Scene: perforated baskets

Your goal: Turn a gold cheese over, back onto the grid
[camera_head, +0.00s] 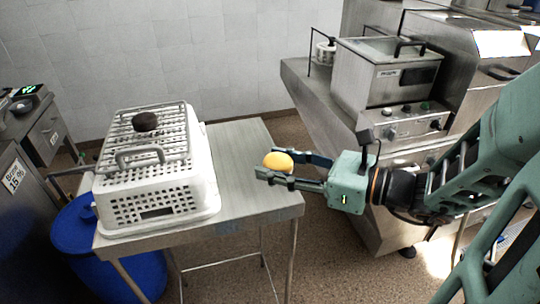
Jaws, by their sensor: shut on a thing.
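The gold cheese (278,161) is a rounded yellow-orange piece. My gripper (272,168) is shut on it, with its dark fingers on either side. It is held over the right part of the steel table, to the right of the basket; its height above the top is hard to tell. The metal grid (173,137) lies on top of the white perforated basket (150,209), at the left of the table. The underside of the cheese is partly hidden by the near finger.
A dark round piece (145,121) lies on the grid, towards its far side. The steel table (240,150) is bare right of the basket. A blue bin (75,232) stands at left below the table. A steel bath unit (385,75) stands on a counter at the right.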

